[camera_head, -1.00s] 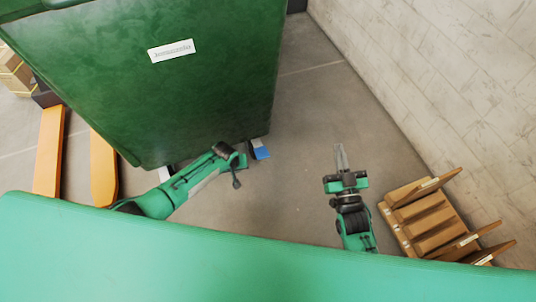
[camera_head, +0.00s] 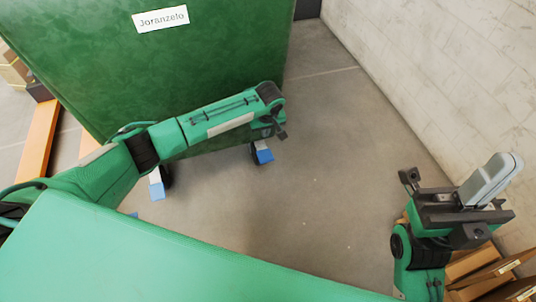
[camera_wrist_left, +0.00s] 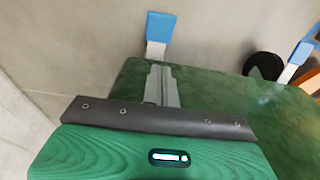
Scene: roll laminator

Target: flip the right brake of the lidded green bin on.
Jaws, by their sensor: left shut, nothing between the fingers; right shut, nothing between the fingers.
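The green bin (camera_head: 215,60) stands at the top of the head view, with a white name label on its front. Its right brake (camera_head: 263,153) is a blue-tipped pedal at the bin's lower right. It also shows in the left wrist view (camera_wrist_left: 160,27), where I cannot tell its setting. My left gripper (camera_wrist_left: 161,70) is shut and empty. Its fingertips appear just short of the pedal's pale stem in that view; I cannot tell whether they touch. In the head view the left fingers are hidden behind the wrist. My right gripper (camera_head: 502,165) is shut and empty, far right.
Another blue-tipped brake (camera_head: 156,188) sits at the bin's lower left, below my left arm. Wooden pallets (camera_head: 490,275) lie by the pale wall (camera_head: 440,70) at the right. An orange fork (camera_head: 40,140) is at the left. The floor (camera_head: 330,150) between bin and wall is clear.

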